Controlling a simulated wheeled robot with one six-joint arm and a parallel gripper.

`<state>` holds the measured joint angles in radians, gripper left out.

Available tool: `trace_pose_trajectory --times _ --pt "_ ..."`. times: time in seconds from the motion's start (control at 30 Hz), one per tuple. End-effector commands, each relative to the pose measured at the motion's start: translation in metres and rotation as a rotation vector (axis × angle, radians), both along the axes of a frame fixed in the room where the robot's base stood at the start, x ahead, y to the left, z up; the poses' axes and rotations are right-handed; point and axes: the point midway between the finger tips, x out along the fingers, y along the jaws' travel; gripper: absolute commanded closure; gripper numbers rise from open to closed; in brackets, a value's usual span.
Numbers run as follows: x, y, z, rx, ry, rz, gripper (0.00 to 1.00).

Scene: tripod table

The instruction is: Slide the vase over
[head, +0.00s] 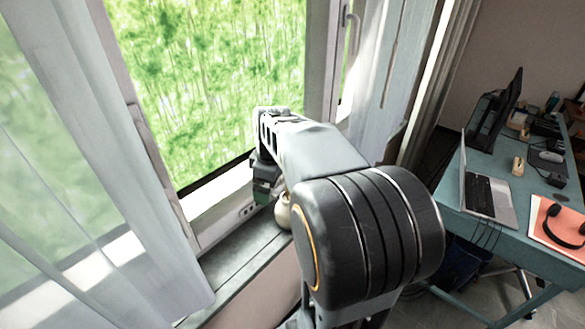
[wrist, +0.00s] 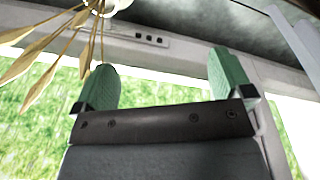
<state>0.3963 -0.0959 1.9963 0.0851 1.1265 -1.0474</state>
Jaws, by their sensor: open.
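A small cream vase (head: 283,212) stands on the window sill, partly hidden behind my arm. In the wrist view, which looks upside down, its pale edge (wrist: 110,6) shows at the top left, with long golden leaves or stalks (wrist: 45,42) fanning from it. My gripper (wrist: 166,78) has its two green fingertips spread wide with nothing between them. In the head view my gripper (head: 266,190) is close to the vase, on its left near the window frame. Whether they touch cannot be told.
The grey window sill (head: 238,262) is bare toward the near left. A sheer curtain (head: 90,180) hangs at the left. The window frame (head: 215,205) with small sockets borders the sill. A teal desk (head: 478,222) with a laptop stands at the right, apart from the sill.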

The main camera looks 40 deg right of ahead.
Motion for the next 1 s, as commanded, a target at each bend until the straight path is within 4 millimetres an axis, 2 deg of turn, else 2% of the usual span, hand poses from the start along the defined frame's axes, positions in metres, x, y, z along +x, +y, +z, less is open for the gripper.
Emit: trace_pose_trajectory --times 0.03,0.1,0.2,0.3,0.47,0.8,1.0 --pt "0.007 -0.021 -0.003 0.005 0.019 0.054 0.0" --pt "0.013 -0.043 -0.005 0.013 0.032 0.138 0.0" --pt "0.019 -0.069 -0.008 0.025 0.042 0.236 0.0" --pt "0.021 -0.085 -0.011 0.032 0.045 0.301 0.0" --pt "0.022 -0.095 -0.013 0.037 0.046 0.346 0.0" --pt "0.022 -0.094 -0.014 0.037 0.046 0.35 0.0" --pt "0.023 -0.092 -0.03 0.04 0.048 0.349 0.0"
